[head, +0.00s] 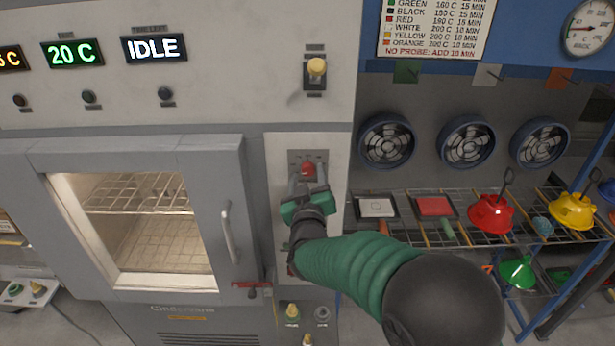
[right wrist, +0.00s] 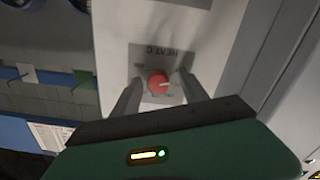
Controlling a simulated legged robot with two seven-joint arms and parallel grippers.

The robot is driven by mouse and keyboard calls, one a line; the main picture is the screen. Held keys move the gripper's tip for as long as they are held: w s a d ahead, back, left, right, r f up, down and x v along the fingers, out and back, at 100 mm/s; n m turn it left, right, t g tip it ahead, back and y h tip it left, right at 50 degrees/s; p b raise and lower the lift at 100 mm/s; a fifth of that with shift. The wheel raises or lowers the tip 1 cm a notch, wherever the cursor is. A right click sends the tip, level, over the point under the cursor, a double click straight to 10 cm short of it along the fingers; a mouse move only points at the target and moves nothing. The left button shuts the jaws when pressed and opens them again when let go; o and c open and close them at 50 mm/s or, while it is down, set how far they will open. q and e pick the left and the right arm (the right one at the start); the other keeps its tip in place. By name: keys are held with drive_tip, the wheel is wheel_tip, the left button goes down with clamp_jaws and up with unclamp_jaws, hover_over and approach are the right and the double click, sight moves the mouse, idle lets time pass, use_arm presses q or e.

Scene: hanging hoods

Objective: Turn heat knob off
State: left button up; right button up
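The red heat knob (head: 308,170) sits on a small grey plate on the oven's white side panel. In the right wrist view the knob (right wrist: 158,83) shows a pale pointer line, and the plate above it reads "HEAT C". My right gripper (head: 309,180) is at the panel, just in front of the knob. In the right wrist view its two fingers (right wrist: 158,92) are apart, one on each side of the knob, with gaps between them and it. The knob's lower part is partly covered by the gripper in the head view. My left gripper is not in view.
The oven door (head: 232,225) with its vertical handle is at left, closed. A yellow knob (head: 317,67) is above the panel. A wire shelf (head: 460,222) with red and yellow hoods stands at right, below several round fans (head: 386,140).

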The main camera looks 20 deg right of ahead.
drive_tip(key=shift+r, duration=0.15)
drive_tip(key=shift+s, duration=0.2)
drive_tip(key=b+v, duration=0.2)
drive_tip(key=v, duration=1.4)
drive_tip(key=shift+s+b, duration=0.15)
drive_tip(key=shift+b, duration=0.25)
